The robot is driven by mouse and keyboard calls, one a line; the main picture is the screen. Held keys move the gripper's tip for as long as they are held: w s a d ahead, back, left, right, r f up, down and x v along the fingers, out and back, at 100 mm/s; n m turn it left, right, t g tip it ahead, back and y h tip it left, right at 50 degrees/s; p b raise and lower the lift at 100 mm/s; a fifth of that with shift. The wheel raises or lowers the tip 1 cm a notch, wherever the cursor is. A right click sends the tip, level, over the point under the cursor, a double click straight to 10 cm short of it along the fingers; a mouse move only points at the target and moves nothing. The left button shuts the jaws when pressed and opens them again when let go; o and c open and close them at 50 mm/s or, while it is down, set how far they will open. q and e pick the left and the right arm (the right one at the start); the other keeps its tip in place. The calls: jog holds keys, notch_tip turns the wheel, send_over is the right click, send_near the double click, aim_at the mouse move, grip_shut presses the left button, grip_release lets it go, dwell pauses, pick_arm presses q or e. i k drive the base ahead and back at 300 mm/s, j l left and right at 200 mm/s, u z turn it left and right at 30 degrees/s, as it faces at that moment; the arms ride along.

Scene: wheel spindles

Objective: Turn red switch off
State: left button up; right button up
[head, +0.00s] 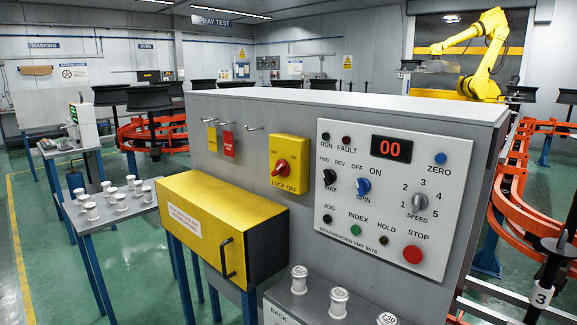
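The red rotary switch (281,168) sits on a yellow plate (291,143) marked "LOCK OFF", on the front of the grey console (237,118). Small lettering stands above the knob on both sides, too small to read surely. The knob looks turned at a slant; I cannot tell which mark it points to. Nothing blocks my view of it. Neither of my grippers is in view.
Right of the switch is a control panel (340,240) with knobs, a red "00" display (391,149) and a red stop button (412,254). A yellow box (205,225) with a black handle (226,258) juts out below. Metal spools (339,303) stand in front.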

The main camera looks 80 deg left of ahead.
aim_at(282, 167)
jog(key=u, duration=2.65)
jog(key=j, duration=0.2)
jog(key=i+l+z, duration=0.05)
